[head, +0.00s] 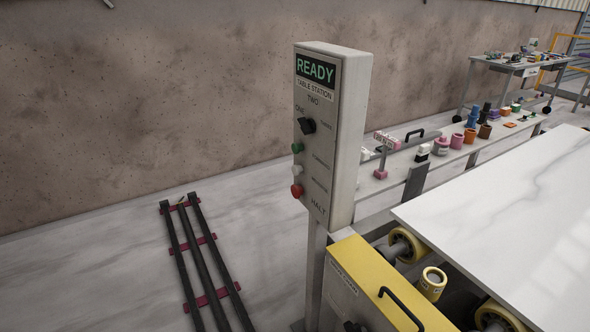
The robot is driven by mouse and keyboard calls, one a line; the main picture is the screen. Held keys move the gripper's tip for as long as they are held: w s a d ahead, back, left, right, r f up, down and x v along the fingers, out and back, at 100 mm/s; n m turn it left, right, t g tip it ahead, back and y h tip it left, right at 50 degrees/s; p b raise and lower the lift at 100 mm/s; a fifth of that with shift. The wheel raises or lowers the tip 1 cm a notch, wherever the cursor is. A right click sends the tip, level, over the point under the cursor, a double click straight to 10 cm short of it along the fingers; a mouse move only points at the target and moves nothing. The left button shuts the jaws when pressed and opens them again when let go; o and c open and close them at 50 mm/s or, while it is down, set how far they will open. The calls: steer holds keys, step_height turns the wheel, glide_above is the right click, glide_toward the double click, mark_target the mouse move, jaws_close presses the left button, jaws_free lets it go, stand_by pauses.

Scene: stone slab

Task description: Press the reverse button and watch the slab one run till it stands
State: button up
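A grey control box (342,140) stands on a post left of the slab. Its lit display (315,69) reads READY in green, above the words TABLE STATION. Below are a black selector knob (307,125) with ONE and TWO around it, a green button (297,147), a white button (297,170) and a red button (296,190) near the word HALT. The small labels beside the green and white buttons are too blurred to read surely. The white veined slab (510,225) lies flat over yellow-rimmed rollers at the right. My gripper is not in view.
A yellow housing (375,285) with a black handle stands below the control box. Behind the slab, a low bench (465,150) holds several coloured pots and tools. A cart (510,65) stands farther back. Dark rails (202,262) lie on the floor at left; floor around them is clear.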

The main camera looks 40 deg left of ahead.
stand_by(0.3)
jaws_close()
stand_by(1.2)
